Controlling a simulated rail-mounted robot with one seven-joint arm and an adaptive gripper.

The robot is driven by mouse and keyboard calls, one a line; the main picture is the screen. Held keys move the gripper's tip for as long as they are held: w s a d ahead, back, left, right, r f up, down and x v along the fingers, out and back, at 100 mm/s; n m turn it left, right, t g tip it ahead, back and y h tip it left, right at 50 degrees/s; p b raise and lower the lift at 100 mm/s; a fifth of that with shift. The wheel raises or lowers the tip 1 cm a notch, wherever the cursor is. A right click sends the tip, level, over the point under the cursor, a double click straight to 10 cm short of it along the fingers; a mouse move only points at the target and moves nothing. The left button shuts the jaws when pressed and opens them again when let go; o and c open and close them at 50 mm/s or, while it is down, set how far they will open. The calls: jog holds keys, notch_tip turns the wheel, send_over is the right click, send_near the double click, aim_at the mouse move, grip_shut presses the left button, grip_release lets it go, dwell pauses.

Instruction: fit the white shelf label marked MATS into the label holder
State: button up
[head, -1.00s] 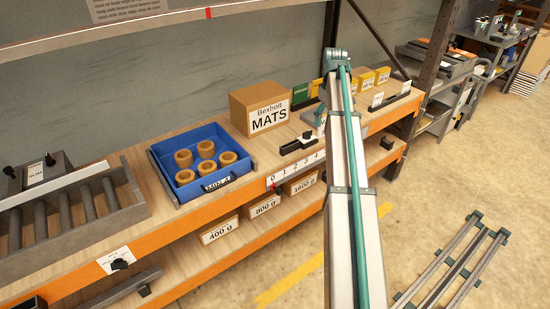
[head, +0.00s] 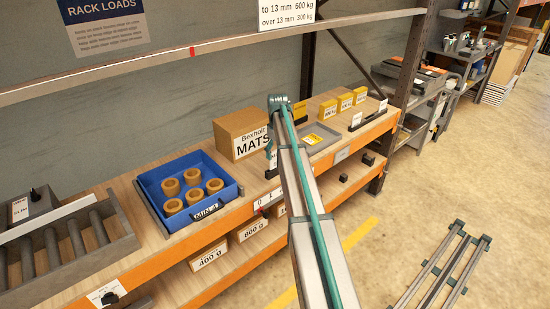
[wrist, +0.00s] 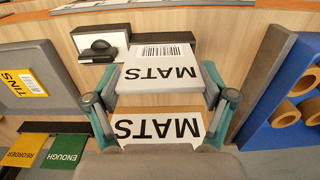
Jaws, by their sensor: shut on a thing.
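In the wrist view, my gripper (wrist: 162,100) is shut on the white MATS label (wrist: 165,62), holding it by its sides. The label's print is upside down in this view and a barcode shows on it. In the head view, the gripper is mostly hidden behind my arm, in front of the cardboard MATS box (head: 228,128); its label (wrist: 160,127) shows beyond the held one. A dark block (wrist: 180,42) lies behind the held label, partly covered. A pale grey plate (head: 342,154) on the shelf's front edge may be the label holder; I cannot tell.
A white card with a black knob (wrist: 100,46) lies by the dark block. A blue bin (head: 150,185) with several tan rings stands left of the box. A grey TINS tray (head: 320,137) and yellow boxes (head: 345,101) are to the right. Orange beam (head: 165,262) edges the shelf.

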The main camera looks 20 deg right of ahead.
aim_at(275, 159)
jog(key=shift+w+a+f+p, duration=0.15)
jog(key=shift+f+p, duration=0.15)
jog(key=shift+f, duration=0.45)
jog(key=shift+w+a+f+p, duration=0.15)
jog(key=shift+f+p, duration=0.15)
jog(key=shift+f, duration=0.4)
jog(key=shift+w+a+f+p, duration=0.15)
jog(key=shift+f+p, duration=0.15)
jog(key=shift+f, duration=0.45)
jog(key=shift+d+f, duration=0.1)
jog(key=shift+f, duration=0.1)
jog(key=o, duration=0.9)
jog(key=shift+r, duration=0.15)
notch_tip(275, 159, up, 12)
jog(key=b, duration=0.3)
